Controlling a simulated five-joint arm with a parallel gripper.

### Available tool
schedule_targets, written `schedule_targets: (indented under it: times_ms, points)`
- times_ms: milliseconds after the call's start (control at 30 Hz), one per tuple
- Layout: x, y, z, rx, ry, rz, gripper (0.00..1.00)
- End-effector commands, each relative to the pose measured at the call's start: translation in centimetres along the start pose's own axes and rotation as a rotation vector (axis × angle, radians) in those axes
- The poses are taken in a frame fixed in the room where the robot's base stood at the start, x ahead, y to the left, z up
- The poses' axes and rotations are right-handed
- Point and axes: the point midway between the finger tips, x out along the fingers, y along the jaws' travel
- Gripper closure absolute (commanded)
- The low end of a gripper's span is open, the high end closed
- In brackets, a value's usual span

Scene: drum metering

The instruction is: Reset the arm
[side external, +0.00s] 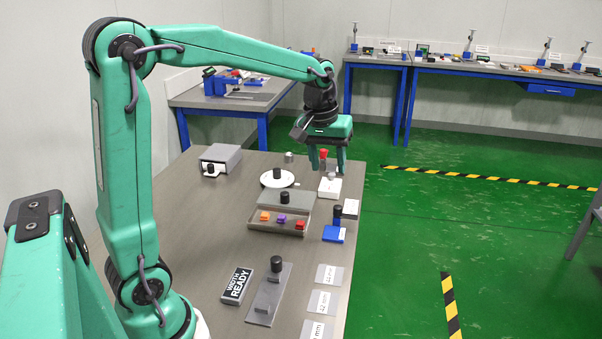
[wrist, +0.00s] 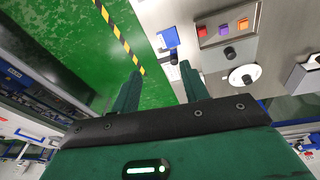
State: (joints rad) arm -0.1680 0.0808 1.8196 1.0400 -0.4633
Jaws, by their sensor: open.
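My gripper (side external: 327,166) hangs over the far right part of the grey table (side external: 205,235), fingers pointing down and apart. A red-topped piece (side external: 323,154) shows between the fingers in the side view; I cannot tell its depth relative to them.
A tray (side external: 262,227) holds orange, purple and red blocks. Around it are a white disc (side external: 269,182), a grey box (side external: 221,155), a blue block (side external: 334,234), a "WIDTH READY" sign (side external: 238,287), a grey plate (side external: 265,302) and white cards (side external: 329,275). Green floor (side external: 430,225) lies right.

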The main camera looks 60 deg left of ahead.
Motion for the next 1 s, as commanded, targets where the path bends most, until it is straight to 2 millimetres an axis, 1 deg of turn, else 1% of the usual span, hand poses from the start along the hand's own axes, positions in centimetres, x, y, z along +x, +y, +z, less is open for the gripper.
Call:
schedule_targets:
  times_ms: [33, 200, 500, 700, 900, 1000]
  points:
    - [-0.8, -0.1, 1.0, 0.029, 0.015, 0.009, 0.55]
    - [-2.8, -0.6, 4.2, 0.127, 0.054, 0.033, 0.55]
    - [-4.8, -2.0, 9.9, 0.3, 0.127, 0.071, 0.55]
    - [-5.3, -3.2, 13.6, 0.413, 0.177, 0.092, 0.55]
    - [-5.1, -4.5, 17.0, 0.522, 0.227, 0.111, 0.55]
    - [-4.8, -5.0, 18.3, 0.564, 0.249, 0.117, 0.55]
